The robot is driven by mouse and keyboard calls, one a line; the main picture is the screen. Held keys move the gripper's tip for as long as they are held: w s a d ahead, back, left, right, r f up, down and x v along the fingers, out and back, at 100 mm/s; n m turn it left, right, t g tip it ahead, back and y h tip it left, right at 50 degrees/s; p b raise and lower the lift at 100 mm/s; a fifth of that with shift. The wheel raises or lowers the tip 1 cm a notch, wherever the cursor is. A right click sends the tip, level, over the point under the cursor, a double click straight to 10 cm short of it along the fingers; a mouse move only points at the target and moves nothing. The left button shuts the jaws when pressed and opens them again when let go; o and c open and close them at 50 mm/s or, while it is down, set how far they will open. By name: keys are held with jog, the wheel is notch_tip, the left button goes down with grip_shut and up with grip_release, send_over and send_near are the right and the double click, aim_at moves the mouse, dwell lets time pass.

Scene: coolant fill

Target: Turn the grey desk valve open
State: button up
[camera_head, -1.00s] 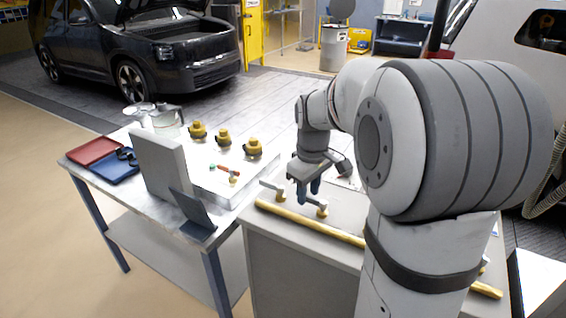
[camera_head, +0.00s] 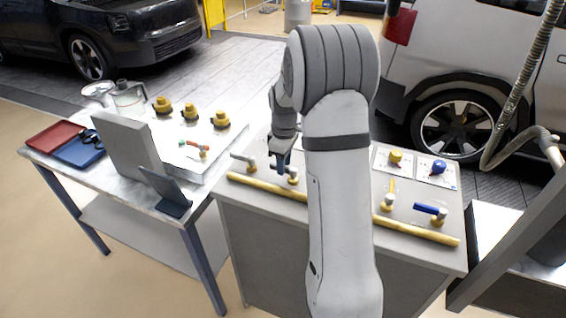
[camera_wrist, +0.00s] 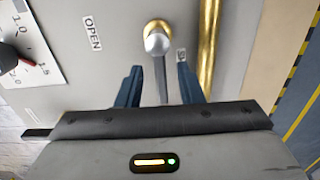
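The grey desk valve (camera_head: 293,179) stands on the grey desk beside the brass pipe, behind and left of my arm. In the wrist view the valve has a grey hub (camera_wrist: 157,42) on a brass stem, and its straight grey lever (camera_wrist: 161,80) points down the picture. An OPEN label (camera_wrist: 92,33) lies to the left; another label on the right is partly hidden. My gripper (camera_head: 280,168) is open, its dark blue fingers (camera_wrist: 158,88) one on each side of the lever, with a gap on both sides. Their height relative to the lever is unclear.
The brass pipe (camera_head: 262,187) runs along the desk's front. Yellow (camera_head: 391,189) and blue (camera_head: 431,209) levers stand right of my arm. A bench (camera_head: 100,190) with trays and fittings adjoins the desk on the left.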

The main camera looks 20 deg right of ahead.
jog(key=shift+f, duration=0.3)
grip_shut()
dwell(0.4)
jog(key=shift+a, duration=0.1)
